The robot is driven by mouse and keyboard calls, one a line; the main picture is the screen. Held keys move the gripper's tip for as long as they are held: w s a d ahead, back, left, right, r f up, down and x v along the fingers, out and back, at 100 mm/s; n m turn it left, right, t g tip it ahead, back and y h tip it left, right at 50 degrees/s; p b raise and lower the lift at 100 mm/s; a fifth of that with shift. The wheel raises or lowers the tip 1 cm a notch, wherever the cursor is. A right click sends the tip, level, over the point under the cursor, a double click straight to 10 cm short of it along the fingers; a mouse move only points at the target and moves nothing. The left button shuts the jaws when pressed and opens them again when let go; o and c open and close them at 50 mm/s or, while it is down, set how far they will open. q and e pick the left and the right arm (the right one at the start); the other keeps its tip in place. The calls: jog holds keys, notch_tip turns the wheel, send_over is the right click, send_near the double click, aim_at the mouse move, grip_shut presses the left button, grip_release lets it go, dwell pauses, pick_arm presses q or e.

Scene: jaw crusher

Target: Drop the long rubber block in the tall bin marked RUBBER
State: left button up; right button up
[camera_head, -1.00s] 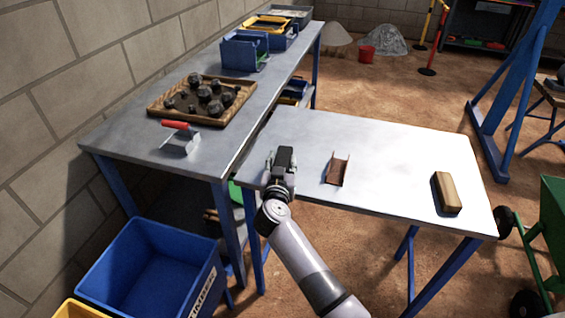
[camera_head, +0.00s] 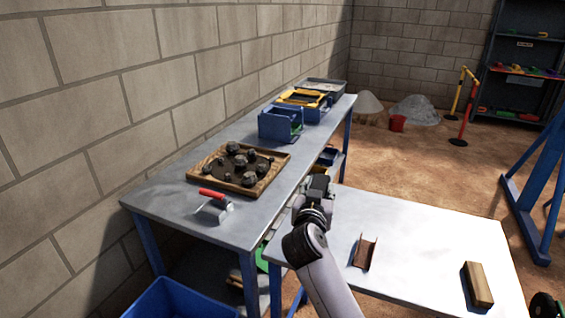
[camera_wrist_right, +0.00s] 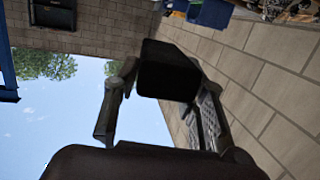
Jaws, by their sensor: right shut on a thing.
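My right gripper (camera_head: 317,190) is raised above the near left part of the light table. It is shut on a black block (camera_head: 319,184), taken to be the rubber block. In the right wrist view the dark block (camera_wrist_right: 168,72) sits between the two fingers and hides what is behind it. No tall bin with a readable RUBBER mark shows. A blue bin (camera_head: 180,300) is partly cut off at the bottom edge, its marking out of sight. My left gripper is not in view.
The light table (camera_head: 430,235) bears a brown metal channel (camera_head: 364,252) and a wooden block (camera_head: 478,284). The grey bench (camera_head: 165,200) holds a tray of dark rocks (camera_head: 205,184), a red-handled tool (camera_head: 213,205) and a blue container (camera_head: 280,124). Open floor lies beyond the light table.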

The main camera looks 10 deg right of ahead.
jog(key=s+d+f+n+y, duration=0.15)
jog(key=s+f, duration=0.25)
jog(key=s, duration=0.6)
jog(key=s+d+f+n+y, duration=0.15)
jog(key=s+f, duration=0.25)
jog(key=s, duration=0.6)
jog(key=s+a+n+t+y, duration=0.1)
jog(key=s+a+y, duration=0.2)
jog(key=s, duration=0.6)
jog(key=shift+s+a+n, duration=0.2)
jog(key=shift+a+n, duration=0.1)
jog(key=shift+a, duration=0.3)
jog(key=shift+a+r+y, duration=0.1)
jog(key=shift+y, duration=0.2)
